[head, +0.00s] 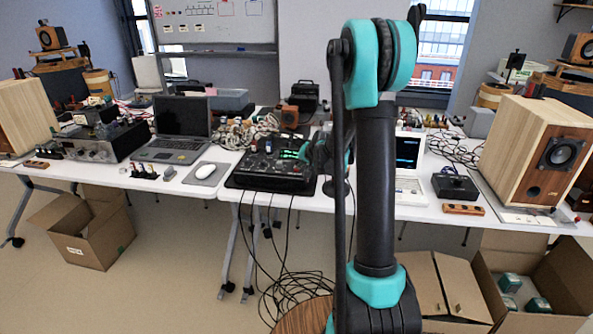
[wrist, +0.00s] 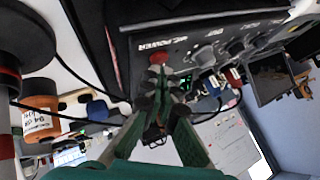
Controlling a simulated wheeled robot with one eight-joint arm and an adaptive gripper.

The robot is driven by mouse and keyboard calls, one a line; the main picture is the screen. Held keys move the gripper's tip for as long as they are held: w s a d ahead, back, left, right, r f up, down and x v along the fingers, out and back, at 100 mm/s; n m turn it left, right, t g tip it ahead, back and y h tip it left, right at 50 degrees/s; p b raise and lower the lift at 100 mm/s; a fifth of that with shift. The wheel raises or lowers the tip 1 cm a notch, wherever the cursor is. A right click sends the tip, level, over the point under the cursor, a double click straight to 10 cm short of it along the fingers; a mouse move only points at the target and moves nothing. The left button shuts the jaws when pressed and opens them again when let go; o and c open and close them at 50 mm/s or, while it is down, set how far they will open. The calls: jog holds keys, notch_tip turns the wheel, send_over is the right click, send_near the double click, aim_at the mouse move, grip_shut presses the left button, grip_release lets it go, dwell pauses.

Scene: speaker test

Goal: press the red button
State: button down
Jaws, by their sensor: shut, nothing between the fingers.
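The red button (wrist: 158,57) shows in the wrist view, on a black panel (wrist: 140,40) near the white word POWER. My gripper (wrist: 160,78) is shut and empty. Its fingertips are right at the button in that picture and overlap its lower edge; I cannot tell whether they touch it. In the head view my gripper (head: 303,153) is low over the right part of the black control box (head: 262,181) on the white table. I cannot make out the red button there.
A wooden speaker (head: 535,150) stands at the right. Cables (head: 290,290) hang to the floor. Open cardboard boxes (head: 85,230) stand below the tables.

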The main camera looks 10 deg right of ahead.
jog(key=shift+r, duration=0.4)
jog(key=shift+r, duration=0.1)
notch_tip(320, 180, up, 6)
jog(key=shift+f, duration=0.1)
dwell(0.5)
